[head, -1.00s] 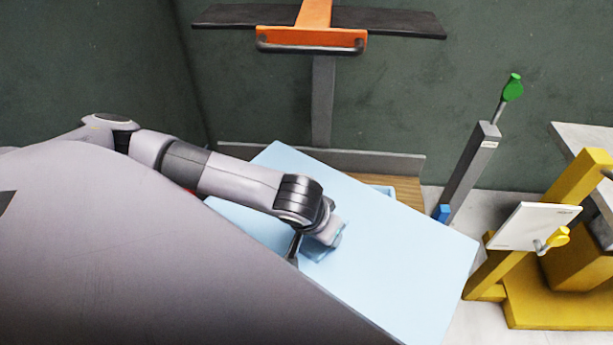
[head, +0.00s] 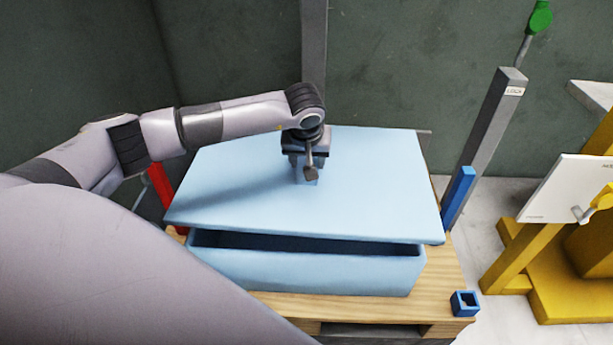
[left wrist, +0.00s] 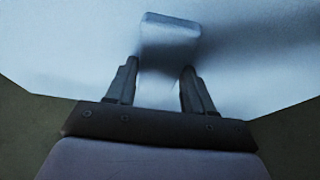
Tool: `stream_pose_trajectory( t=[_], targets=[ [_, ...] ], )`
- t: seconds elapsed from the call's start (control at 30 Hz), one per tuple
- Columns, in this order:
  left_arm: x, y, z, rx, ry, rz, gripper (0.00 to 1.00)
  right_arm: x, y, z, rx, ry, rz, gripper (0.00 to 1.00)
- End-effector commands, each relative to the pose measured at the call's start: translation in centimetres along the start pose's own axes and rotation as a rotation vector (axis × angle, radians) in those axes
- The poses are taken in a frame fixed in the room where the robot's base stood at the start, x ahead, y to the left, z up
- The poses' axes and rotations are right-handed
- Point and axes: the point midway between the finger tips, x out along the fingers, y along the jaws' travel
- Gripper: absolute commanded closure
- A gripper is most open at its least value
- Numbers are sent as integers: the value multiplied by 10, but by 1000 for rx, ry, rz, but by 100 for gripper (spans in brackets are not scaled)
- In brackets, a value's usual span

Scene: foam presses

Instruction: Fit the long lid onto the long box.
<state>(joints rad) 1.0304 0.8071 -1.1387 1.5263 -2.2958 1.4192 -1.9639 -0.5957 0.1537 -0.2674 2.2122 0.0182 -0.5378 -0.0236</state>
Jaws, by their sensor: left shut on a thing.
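The long lid (head: 240,190) is a light blue slab with a raised handle block (left wrist: 170,38) on top. It hangs over the long box (head: 310,271), a light blue box on a wooden pallet. A dark gap shows between the lid's front edge and the box rim. The lid looks roughly lined up with the box, a little wider at both sides; its back edge over the box is hidden. My left gripper (head: 306,172) is shut on the lid's handle, with one finger on each side in the left wrist view (left wrist: 160,88). My right gripper is not in view.
The wooden pallet (head: 445,285) carries a small blue square socket (head: 464,303) at its front right corner. A grey post (head: 490,135) with a blue block (head: 458,195) stands to the right. A yellow frame (head: 530,250) with a white panel (head: 565,188) stands farther right.

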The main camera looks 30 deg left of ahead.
Motion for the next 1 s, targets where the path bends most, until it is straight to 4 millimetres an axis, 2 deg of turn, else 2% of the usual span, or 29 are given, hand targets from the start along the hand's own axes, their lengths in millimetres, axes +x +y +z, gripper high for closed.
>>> stream_pose_trajectory(
  t=[0.03,0.13,0.63,1.0],
  targets=[
    [9,-1,-1,-13,2,-4,80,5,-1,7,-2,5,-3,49],
    [12,-2,-5,-28,2,-10,80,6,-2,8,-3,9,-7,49],
    [8,-3,-7,-34,0,-13,80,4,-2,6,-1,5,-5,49],
    [36,-3,4,-34,0,-13,80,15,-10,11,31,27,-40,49]
  ],
)
